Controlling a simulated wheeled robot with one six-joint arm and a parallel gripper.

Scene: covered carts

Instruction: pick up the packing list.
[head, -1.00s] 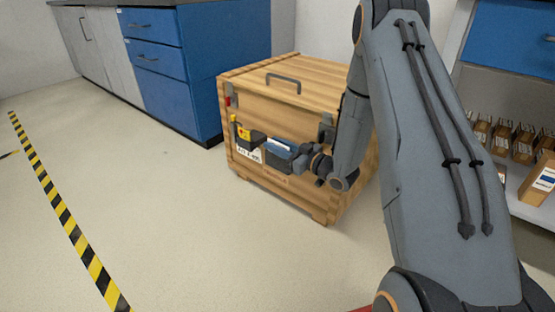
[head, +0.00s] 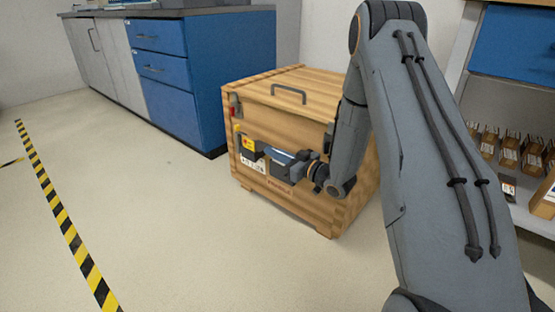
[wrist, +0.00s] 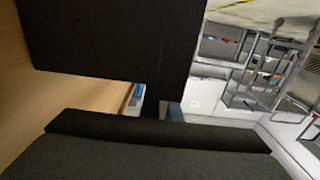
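A wooden crate (head: 315,212) stands on the floor in the head view. Its front carries a white label (head: 252,164) with dark print and a yellow tag (head: 248,143). My gripper (head: 270,158) is close in front of this face. A pale blue and white item (head: 279,156) shows at the gripper; I cannot tell whether it is the packing list or whether it is held. In the wrist view, dark gripper parts fill much of the picture, and a small blue and white patch (wrist: 136,97) shows beside the wood. The fingertips are not clear.
A blue drawer cabinet (head: 175,95) stands behind the crate at left. A shelf with small boxes (head: 510,150) is at right. A yellow-black floor stripe (head: 62,220) runs along the left. The floor between stripe and crate is clear.

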